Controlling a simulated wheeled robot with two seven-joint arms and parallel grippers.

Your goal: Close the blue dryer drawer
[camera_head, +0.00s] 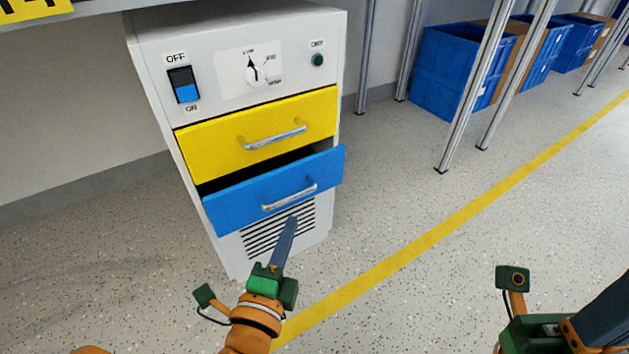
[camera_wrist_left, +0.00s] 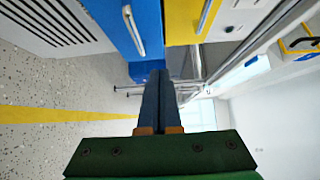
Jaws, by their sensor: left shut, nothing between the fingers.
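The blue drawer (camera_head: 235,204) of the white dryer stands pulled out, with a dark gap above it under the yellow drawer. Its silver handle (camera_head: 289,197) is on the front. My left gripper (camera_head: 291,222) is shut and empty, with its fingertips in front of the vent below the blue handle. In the left wrist view, the closed fingers (camera_wrist_left: 160,74) point toward the blue drawer (camera_wrist_left: 117,22), which appears turned sideways; contact cannot be told. My right gripper (camera_head: 600,316) is partly in view at the lower right, cut off by the frame, apart from the dryer.
The yellow drawer (camera_head: 215,137) sits above the blue one and looks shut. A switch (camera_head: 183,85), a dial (camera_head: 254,71) and a green button (camera_head: 318,60) are on the panel. Table legs (camera_head: 478,90) and blue crates (camera_head: 447,75) stand behind right. The floor right of the dryer is clear.

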